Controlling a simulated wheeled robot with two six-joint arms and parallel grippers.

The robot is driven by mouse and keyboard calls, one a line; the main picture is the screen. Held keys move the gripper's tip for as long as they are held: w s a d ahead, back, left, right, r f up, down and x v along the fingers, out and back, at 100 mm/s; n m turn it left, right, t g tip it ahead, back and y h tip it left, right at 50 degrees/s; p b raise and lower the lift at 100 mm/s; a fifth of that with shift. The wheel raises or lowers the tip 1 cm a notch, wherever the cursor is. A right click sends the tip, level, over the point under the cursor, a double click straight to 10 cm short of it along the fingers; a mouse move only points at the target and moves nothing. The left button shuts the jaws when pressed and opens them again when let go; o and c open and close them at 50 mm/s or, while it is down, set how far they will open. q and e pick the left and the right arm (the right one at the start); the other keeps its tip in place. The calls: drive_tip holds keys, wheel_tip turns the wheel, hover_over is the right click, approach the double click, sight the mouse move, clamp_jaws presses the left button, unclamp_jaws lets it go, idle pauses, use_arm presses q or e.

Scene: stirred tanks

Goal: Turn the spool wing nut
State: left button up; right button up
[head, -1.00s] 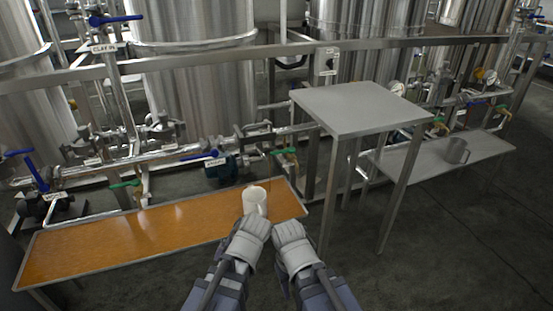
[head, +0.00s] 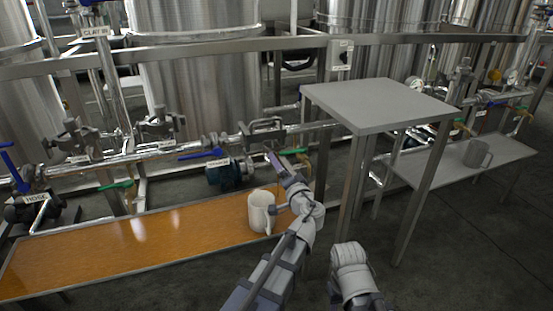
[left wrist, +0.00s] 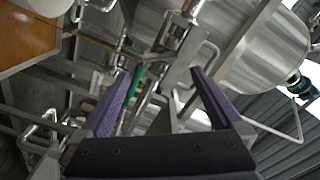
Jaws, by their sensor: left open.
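The steel pipe run (head: 110,160) crosses behind the orange-topped bench, with clamps and fittings along it. A bracket-like fitting (head: 262,130) sits on it just beyond my left gripper (head: 281,156). I cannot pick out the spool wing nut for certain. My left gripper is raised toward the pipework, open and empty, apart from the fittings as far as I can see. In the left wrist view its two purple fingers are spread, with a green handle (left wrist: 134,85) and steel pipe fittings (left wrist: 180,30) beyond them. My right gripper (head: 350,262) is low at the front; its fingers are hidden.
A white mug (head: 261,212) stands on the orange-topped bench (head: 130,245), close beside my left forearm. A tall steel table (head: 380,100) stands right of my left gripper. A grey mug (head: 476,153) is on the low shelf (head: 430,170). Blue-handled valves (head: 205,154) line the pipe.

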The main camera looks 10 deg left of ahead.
use_arm(q)
drive_tip(key=x, duration=0.7)
drive_tip(key=c, duration=1.2)
drive_tip(key=shift+c, duration=0.2)
drive_tip(key=shift+m, duration=2.9)
drive_tip(key=o, duration=1.2)
